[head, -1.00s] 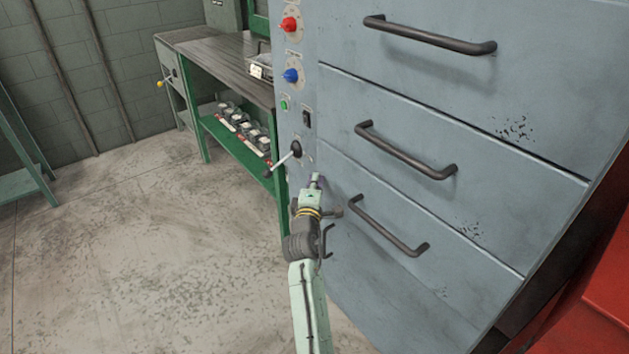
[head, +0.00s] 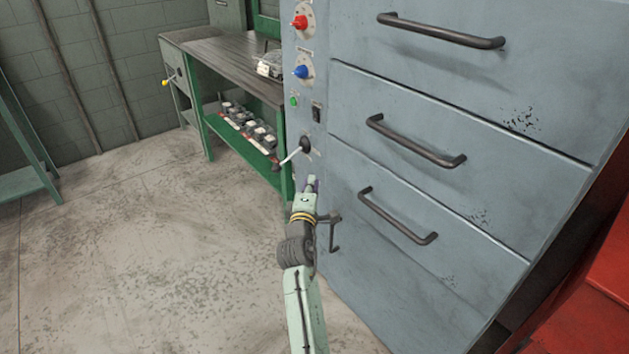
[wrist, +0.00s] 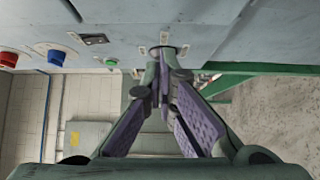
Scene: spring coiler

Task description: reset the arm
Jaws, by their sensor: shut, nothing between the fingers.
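My gripper (head: 312,182) is at the end of my pale green arm, in front of the lower left part of the grey-blue cabinet (head: 470,110). In the wrist view my gripper (wrist: 163,62) shows its purple-padded fingers converging to shut tips, with nothing held. The lever (head: 292,156) with a dark round base is on the cabinet's narrow left panel, just above the fingertips in the head view. Whether the fingertips touch the panel cannot be told.
The panel also has a red knob (head: 299,22), a blue knob (head: 301,72), a green button (head: 294,101) and a black switch (head: 317,112). Drawer handles (head: 415,141) stick out to the right. A green workbench (head: 215,70) stands behind. The concrete floor (head: 130,250) at left is clear.

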